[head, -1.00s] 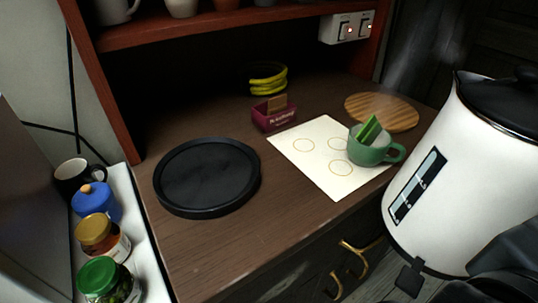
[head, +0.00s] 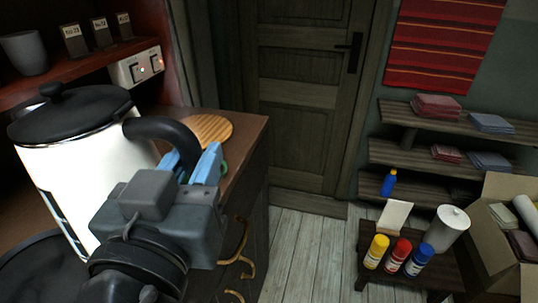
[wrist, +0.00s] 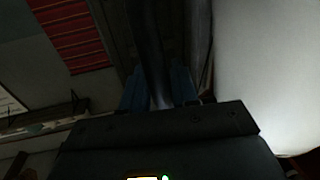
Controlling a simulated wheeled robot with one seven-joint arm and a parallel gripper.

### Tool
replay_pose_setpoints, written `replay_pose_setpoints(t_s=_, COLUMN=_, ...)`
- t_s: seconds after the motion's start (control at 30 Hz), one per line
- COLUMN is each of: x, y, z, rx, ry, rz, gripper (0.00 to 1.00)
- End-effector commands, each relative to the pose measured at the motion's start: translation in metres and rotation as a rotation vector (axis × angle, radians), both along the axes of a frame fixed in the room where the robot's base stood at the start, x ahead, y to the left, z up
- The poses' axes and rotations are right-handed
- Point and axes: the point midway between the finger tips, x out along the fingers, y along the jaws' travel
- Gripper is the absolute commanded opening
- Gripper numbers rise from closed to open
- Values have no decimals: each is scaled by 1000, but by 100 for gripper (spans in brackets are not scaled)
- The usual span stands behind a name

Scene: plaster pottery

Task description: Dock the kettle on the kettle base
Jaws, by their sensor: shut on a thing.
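The white kettle (head: 88,165) with its black lid and black handle (head: 165,130) fills the left of the head view. It looks upright. My gripper (head: 190,168) is shut on the handle, its blue fingers on either side. In the wrist view the dark handle (wrist: 150,50) runs between the fingers (wrist: 158,90), with the white kettle body (wrist: 265,65) to the right. The round black kettle base (head: 35,272) shows partly at the lower left, on the counter. The kettle and my gripper hide part of it. I cannot tell whether the kettle touches it.
A round wooden board (head: 210,129) lies on the counter behind the gripper. A shelf with a switch panel (head: 138,67) is above. A low table with bottles (head: 400,255) and a cardboard box (head: 495,262) stand at the right. The floor (head: 300,235) between is clear.

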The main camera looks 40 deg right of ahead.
Motion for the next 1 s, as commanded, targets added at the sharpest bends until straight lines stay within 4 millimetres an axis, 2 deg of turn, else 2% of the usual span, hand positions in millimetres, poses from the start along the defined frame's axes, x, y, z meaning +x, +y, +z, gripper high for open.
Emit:
replay_pose_setpoints(t_s=0.03, x=7, y=15, z=10, rx=3, ry=-7, rz=38, gripper=0)
replay_pose_setpoints(t_s=0.2, x=27, y=61, z=22, rx=7, ry=-3, rz=156, gripper=0)
replay_pose_setpoints(t_s=0.43, x=42, y=110, z=34, rx=14, ry=1, rz=276, gripper=0)
replay_pose_setpoints(t_s=0.63, x=46, y=126, z=37, rx=16, ry=3, rz=315, gripper=0)
replay_pose_setpoints(t_s=1.0, x=47, y=127, z=19, rx=15, ry=4, rz=318, gripper=0)
